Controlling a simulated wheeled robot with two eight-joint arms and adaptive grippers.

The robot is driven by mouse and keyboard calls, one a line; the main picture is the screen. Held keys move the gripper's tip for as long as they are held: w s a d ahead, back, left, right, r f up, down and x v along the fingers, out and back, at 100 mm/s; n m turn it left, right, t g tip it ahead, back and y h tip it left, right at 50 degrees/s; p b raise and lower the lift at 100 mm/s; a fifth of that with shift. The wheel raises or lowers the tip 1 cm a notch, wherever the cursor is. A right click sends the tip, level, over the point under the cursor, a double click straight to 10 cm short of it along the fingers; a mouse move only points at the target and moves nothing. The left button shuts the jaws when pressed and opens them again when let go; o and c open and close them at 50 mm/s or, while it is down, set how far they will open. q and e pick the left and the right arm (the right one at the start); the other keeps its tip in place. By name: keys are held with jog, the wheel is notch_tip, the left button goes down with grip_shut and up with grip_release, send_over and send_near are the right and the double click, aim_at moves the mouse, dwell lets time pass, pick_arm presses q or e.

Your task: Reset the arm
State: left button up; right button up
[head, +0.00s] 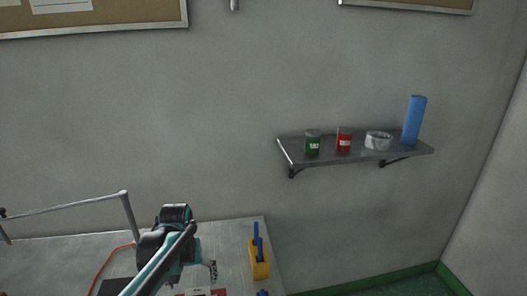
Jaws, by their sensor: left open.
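My left arm reaches in from the bottom over a grey bench top (225,238). My left gripper (211,270) shows at the arm's right side, low over the bench, small and partly hidden by the arm. It is open, and I see nothing held in it. My right gripper is not in view.
A yellow holder (260,268) with a blue-handled tool stands near the bench's right edge. A metal rail (70,205) and an orange cable (105,265) are at left. A wall shelf (360,153) holds green and red cans, a grey-white roll and a blue cylinder.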

pick_arm(q)
jog(key=s+d+m+t+b, duration=0.1)
jog(key=s+d+t, duration=0.2)
jog(key=s, duration=0.4)
jog(key=s+d+m+t+b, duration=0.1)
jog(key=s+d+t+b, duration=0.1)
jog(key=s, duration=0.5)
jog(key=shift+s+d+f+m+t, duration=0.15)
jog(key=shift+d+f+m+t, duration=0.3)
jog(key=shift+t, duration=0.45)
jog(key=shift+c, duration=0.2)
